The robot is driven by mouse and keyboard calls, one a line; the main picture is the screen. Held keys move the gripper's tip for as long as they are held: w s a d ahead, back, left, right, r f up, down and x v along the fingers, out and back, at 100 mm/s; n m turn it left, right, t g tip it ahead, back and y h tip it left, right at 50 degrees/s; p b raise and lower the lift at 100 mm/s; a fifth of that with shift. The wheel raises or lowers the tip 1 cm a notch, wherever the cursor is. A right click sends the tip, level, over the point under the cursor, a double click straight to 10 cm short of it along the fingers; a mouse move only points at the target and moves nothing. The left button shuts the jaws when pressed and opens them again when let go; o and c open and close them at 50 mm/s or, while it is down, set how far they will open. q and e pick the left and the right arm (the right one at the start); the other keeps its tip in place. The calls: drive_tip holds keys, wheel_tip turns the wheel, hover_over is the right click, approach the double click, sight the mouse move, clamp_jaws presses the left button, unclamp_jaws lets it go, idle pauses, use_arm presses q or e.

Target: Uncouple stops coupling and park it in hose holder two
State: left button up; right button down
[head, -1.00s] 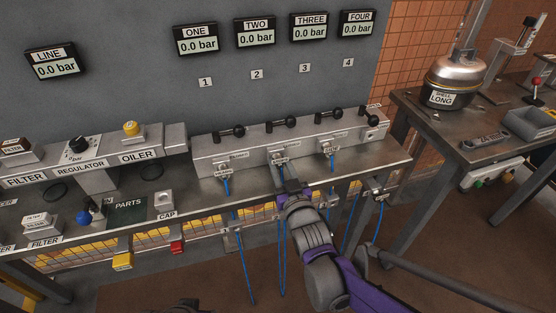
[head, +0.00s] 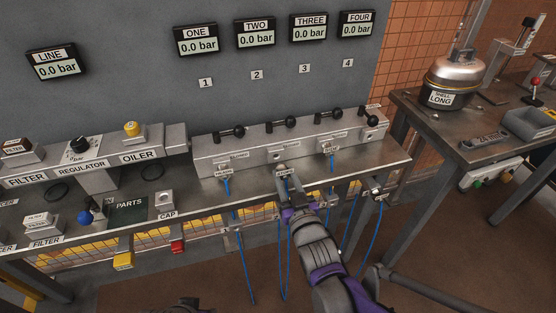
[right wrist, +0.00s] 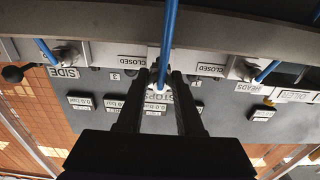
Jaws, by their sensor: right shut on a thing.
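My right gripper (head: 285,188) is shut on the stops coupling (head: 284,173), a small grey fitting with a label and a blue hose hanging in a loop below. The coupling is held just in front of the manifold (head: 207,154), apart from the second outlet (head: 277,156), whose face shows bare. In the right wrist view the two dark fingers (right wrist: 161,78) close around the fitting beside the STOPS label (right wrist: 158,97). My left gripper's fingers are not in view. I cannot read which hose holder is number two.
Labelled couplings with blue hoses sit to the left (head: 224,172) and right (head: 330,151) on the manifold. Another hose fitting (head: 376,192) is at the bench's right front edge. A parts tray (head: 128,208) and cap block (head: 165,202) stand to the left. A second table (head: 455,150) is at the right.

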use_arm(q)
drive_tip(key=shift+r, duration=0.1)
use_arm(e)
drive_tip(key=shift+v, duration=0.9)
